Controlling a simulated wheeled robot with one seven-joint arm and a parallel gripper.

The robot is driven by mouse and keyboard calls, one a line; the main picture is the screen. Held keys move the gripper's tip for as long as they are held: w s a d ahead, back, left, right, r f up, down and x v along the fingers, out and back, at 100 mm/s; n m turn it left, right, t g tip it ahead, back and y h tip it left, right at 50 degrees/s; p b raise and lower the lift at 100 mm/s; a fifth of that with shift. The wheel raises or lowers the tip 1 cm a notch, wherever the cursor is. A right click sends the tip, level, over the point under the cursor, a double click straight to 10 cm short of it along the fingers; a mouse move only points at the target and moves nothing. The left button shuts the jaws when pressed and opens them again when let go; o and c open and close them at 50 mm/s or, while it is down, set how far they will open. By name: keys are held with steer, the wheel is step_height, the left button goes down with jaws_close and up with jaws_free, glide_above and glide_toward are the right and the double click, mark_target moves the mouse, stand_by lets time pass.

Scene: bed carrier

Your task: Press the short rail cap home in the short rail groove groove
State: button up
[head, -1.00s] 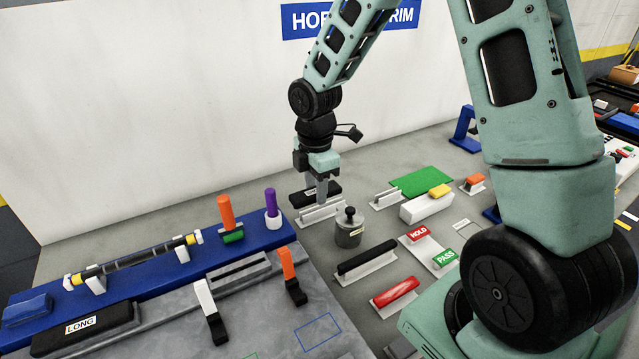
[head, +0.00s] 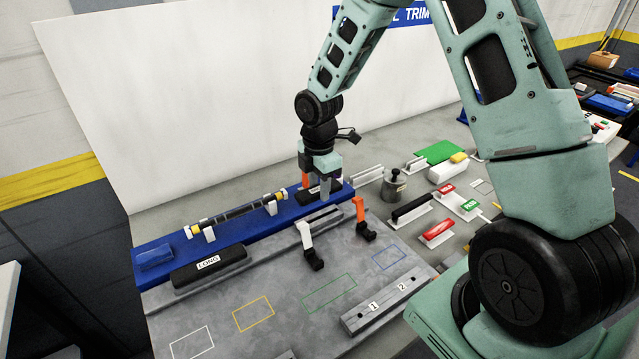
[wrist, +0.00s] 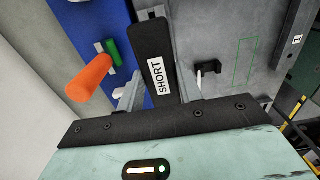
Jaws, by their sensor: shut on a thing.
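The short rail cap (wrist: 152,55) is a black bar with a white SHORT label in the wrist view. My gripper (wrist: 157,92) is shut on it, one finger on each side. In the head view my gripper (head: 315,188) holds the cap (head: 316,191) over the back edge of the bench near the blue strip. The short rail groove (head: 318,217) is a dark slot in the grey rail just in front of it. In the wrist view a bit of grey rail (wrist: 150,13) shows beyond the cap's far end; the cap hides what lies under it.
An orange-handled tool (wrist: 90,78) stands close left of my gripper in the wrist view. White (head: 308,245) and orange (head: 361,215) clamp levers stand in front of the rail. The LONG cap (head: 210,264) lies left. A grey weight (head: 394,187) stands right.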

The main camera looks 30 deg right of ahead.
stand_by(0.4)
steer(key=shift+f+b, duration=1.7)
steer(key=shift+f, duration=1.25)
steer(key=shift+p, duration=0.6)
steer(key=shift+f+b, duration=0.55)
steer(key=shift+f, duration=0.3)
steer(key=shift+r, duration=0.15)
steer(key=shift+r+p, duration=0.5)
steer(key=shift+p, duration=0.15)
steer(key=shift+p, duration=0.45)
stand_by(0.9)
